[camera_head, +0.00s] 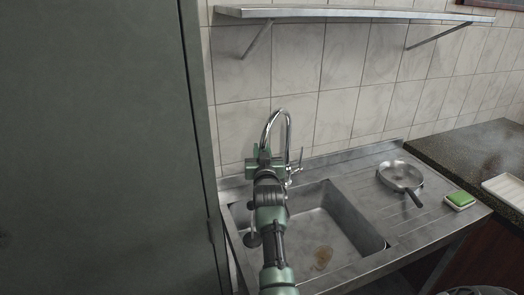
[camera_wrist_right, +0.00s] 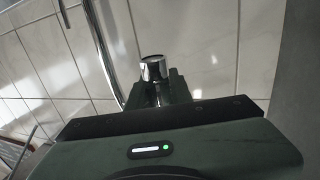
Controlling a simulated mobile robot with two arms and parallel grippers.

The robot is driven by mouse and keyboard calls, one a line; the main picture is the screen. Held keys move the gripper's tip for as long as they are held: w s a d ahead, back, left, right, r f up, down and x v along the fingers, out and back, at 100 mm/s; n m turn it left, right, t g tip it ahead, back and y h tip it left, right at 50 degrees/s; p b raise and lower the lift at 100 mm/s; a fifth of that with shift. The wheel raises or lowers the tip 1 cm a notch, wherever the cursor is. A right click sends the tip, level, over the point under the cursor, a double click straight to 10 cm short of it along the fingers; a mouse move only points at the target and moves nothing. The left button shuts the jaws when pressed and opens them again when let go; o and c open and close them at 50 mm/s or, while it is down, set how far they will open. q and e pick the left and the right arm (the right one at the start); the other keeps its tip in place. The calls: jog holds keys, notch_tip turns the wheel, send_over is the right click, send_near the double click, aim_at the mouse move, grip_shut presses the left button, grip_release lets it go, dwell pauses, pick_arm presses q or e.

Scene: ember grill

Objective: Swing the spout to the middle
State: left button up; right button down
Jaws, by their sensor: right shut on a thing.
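The chrome gooseneck spout (camera_head: 288,126) rises at the back edge of the sink (camera_head: 345,215) and arcs over to the left. Its free end comes down at my right gripper (camera_head: 263,155), near the sink's left side. In the right wrist view, my right gripper (camera_wrist_right: 157,88) is shut on the spout's end, and the chrome tip (camera_wrist_right: 153,68) shows between the fingers. My right arm hides part of the basin's left side. My left gripper is not in view.
A pan (camera_head: 400,175) and a green sponge (camera_head: 460,198) on a white dish sit on the drainboard at right. A tall grey panel (camera_head: 95,150) stands close on the left. A metal shelf (camera_head: 350,13) hangs above. The basin is empty apart from a brownish stain.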

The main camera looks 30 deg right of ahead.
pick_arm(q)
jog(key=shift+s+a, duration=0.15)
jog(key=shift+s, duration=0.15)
pick_arm(e)
jog(key=shift+s+d+f, duration=0.15)
jog(key=shift+f, duration=0.2)
dwell(0.4)
